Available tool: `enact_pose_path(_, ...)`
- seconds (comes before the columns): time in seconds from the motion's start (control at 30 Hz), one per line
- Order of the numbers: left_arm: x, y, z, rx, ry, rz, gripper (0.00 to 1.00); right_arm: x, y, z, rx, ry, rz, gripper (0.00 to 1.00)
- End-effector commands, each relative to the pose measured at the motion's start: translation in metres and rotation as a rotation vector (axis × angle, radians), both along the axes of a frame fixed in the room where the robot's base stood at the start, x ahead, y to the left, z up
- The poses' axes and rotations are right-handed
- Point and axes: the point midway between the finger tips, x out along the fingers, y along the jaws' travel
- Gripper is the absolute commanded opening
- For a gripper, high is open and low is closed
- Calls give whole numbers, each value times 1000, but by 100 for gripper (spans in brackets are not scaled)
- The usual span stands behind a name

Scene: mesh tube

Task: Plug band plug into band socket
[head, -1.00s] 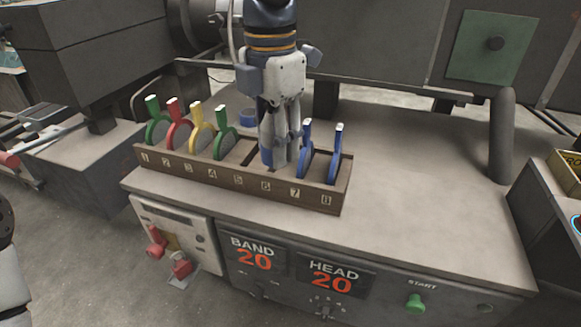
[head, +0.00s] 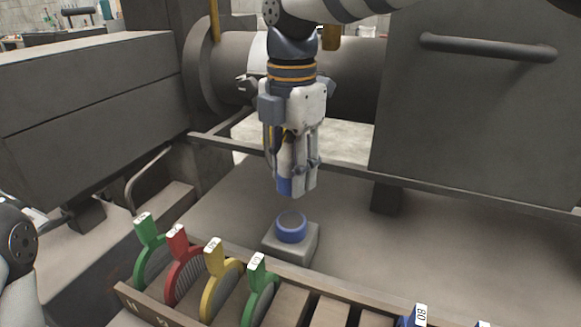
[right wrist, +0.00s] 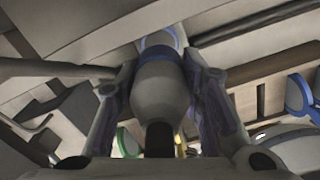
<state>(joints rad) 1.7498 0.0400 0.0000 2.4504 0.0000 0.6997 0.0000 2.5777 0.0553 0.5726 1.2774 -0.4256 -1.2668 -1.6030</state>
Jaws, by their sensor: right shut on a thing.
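My right gripper (head: 297,185) points down and is shut on the band plug. The plug's blue end (head: 284,186) shows at the fingertips in the head view. In the right wrist view its pale, rounded grey body (right wrist: 160,92) sits between the two fingers, with a dark neck near the camera. What I take as the band socket (head: 291,227) is a blue-ringed round piece on a small grey block. The plug is above it, with a visible gap. A blue-rimmed round piece, likely the socket, also shows past the plug in the right wrist view (right wrist: 157,40). My left gripper is out of view.
A wooden rack (head: 290,305) holds green, red, yellow and blue tabbed pieces just in front of the socket. A large dark machine body (head: 480,110) and a horizontal ledge (head: 450,193) stand behind. Bare deck lies right of the socket.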

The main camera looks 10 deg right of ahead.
Motion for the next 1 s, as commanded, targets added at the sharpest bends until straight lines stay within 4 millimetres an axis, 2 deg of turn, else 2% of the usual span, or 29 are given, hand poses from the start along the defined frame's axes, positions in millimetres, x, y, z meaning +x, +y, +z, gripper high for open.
enact_pose_path(0.23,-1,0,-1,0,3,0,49,0,0,-5,-1,1,-1,10)
enact_pose_path(0.7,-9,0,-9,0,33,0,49,0,0,-50,0,4,-1,10)
enact_pose_path(1.0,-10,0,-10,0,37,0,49,0,0,-58,0,0,-1,10)
